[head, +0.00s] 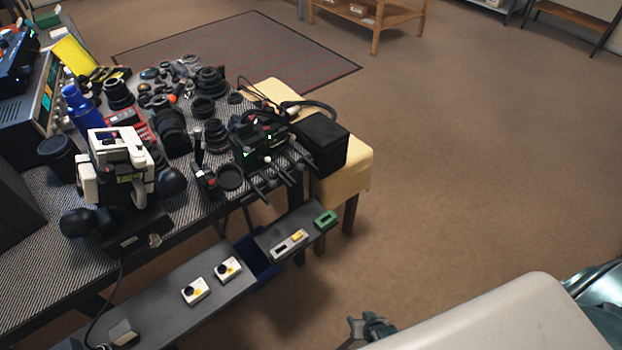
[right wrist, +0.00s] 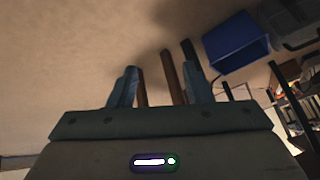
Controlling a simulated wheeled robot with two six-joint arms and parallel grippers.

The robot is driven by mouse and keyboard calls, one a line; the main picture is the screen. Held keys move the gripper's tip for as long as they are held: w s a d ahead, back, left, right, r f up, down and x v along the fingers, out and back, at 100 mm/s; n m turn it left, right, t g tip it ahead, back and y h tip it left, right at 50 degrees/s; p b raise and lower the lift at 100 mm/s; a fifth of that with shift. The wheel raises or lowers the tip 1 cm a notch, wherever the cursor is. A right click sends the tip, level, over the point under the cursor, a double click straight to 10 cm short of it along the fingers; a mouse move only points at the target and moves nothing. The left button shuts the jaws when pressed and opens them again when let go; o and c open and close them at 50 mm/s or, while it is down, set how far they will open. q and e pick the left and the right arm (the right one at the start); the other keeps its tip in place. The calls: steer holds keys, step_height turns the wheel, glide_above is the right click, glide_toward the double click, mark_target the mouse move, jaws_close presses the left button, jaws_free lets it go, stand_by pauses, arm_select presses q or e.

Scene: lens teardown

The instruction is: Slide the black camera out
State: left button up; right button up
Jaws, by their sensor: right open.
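Several black camera bodies and lenses crowd the patterned table (head: 190,205) in the head view. A dark camera-like body (head: 172,130) stands among them, but I cannot tell which piece is the black camera. My right gripper (head: 371,327) is low in the head view, over the floor and well apart from the table. In the right wrist view the right gripper (right wrist: 161,88) has its two fingers spread, with nothing between them. My left gripper is not in view.
A low grey shelf (head: 165,302) in front of the table holds small white devices (head: 195,290). A blue bin (right wrist: 236,42) shows in the right wrist view. The carpet (head: 470,170) on the right is clear.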

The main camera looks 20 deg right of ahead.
steer(key=w+a+r+m+t+b, duration=0.1)
steer(key=w+a+r+t, duration=0.1)
steer(key=w+r, duration=0.45)
steer(key=m+t+y+b, duration=0.2)
steer(key=m+t+b, duration=0.3)
steer(key=t, duration=0.4)
glide_toward(303, 170)
steer(key=w, duration=0.2)
steer(key=w+p, duration=0.1)
steer(key=w, duration=0.2)
steer(key=w+a, duration=0.1)
steer(key=w, duration=0.1)
steer(key=shift+w+a+f, duration=0.1)
steer(key=shift+w+a, duration=0.05)
steer(key=shift+w, duration=0.75)
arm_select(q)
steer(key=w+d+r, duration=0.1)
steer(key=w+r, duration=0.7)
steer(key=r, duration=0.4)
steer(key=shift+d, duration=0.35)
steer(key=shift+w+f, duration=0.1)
